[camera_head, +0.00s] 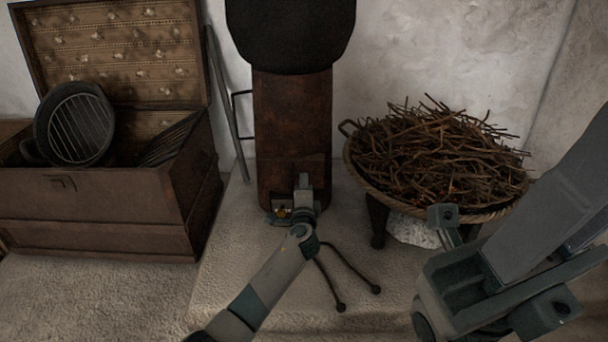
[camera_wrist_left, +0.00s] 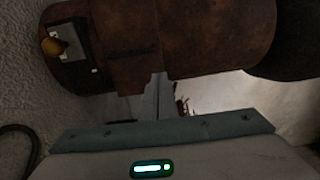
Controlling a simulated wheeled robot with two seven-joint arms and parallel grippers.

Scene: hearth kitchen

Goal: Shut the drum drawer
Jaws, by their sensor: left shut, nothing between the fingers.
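The drum (camera_head: 290,105) is a rusty brown upright cylinder at the back middle of the head view, under a black top. At its foot is a small metal plate with an orange-yellow knob (camera_head: 282,212), which I take for the drawer front. In the left wrist view the drum (camera_wrist_left: 215,35) lies sideways, with the knob (camera_wrist_left: 53,46) at the upper left. I cannot tell how far the drawer stands out. My left gripper (camera_head: 303,183) is shut and empty, in front of the drum's lower part and just right of the knob. Whether it touches is unclear. My right gripper's fingers are not visible.
A brown chest (camera_head: 95,210) with its lid up stands at the left, holding a round grated pan (camera_head: 80,125). A basket of twigs (camera_head: 440,155) stands on legs at the right. Fire tongs (camera_head: 335,275) seem to lie on the pale hearth (camera_head: 235,270). My right arm fills the lower right.

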